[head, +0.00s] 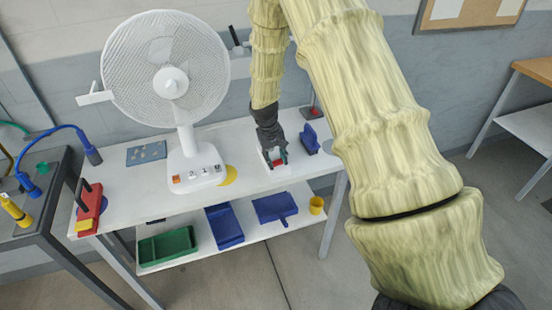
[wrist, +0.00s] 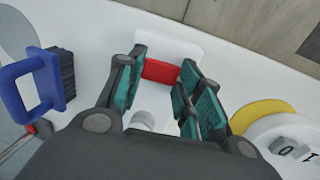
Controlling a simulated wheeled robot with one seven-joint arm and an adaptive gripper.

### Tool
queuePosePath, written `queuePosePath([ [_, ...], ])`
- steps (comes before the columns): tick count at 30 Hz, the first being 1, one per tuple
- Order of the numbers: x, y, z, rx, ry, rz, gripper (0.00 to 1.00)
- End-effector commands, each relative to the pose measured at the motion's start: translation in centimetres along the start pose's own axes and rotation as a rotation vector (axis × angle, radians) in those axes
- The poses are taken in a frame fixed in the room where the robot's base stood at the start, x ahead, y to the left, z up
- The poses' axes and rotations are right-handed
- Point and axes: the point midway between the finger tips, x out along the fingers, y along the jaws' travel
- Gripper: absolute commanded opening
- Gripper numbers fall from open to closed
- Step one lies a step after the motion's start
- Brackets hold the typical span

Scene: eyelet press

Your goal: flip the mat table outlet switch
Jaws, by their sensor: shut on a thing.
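The outlet is a white block (head: 273,166) on the white table, seen below my gripper in the head view. Its white housing also shows in the wrist view (wrist: 185,48), with a red switch (wrist: 160,71) on it. My gripper (wrist: 163,78) has its teal-padded fingers on either side of the red switch and is shut on it. In the head view my gripper (head: 275,152) points down at the outlet and partly covers it. Which way the switch is tilted cannot be told.
A white fan (head: 180,150) stands left of the outlet, beside a yellow disc (head: 229,175). A blue-handled brush (head: 310,140) stands close on the right. A blue mat (head: 146,153) lies farther left.

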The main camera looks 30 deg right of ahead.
Motion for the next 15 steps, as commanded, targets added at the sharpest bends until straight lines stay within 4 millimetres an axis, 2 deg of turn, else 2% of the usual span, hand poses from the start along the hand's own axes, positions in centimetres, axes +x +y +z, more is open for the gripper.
queuePosePath([
  [15,-0.02,0.51,-0.01,0.003,-0.002,-0.140,0.12],
])
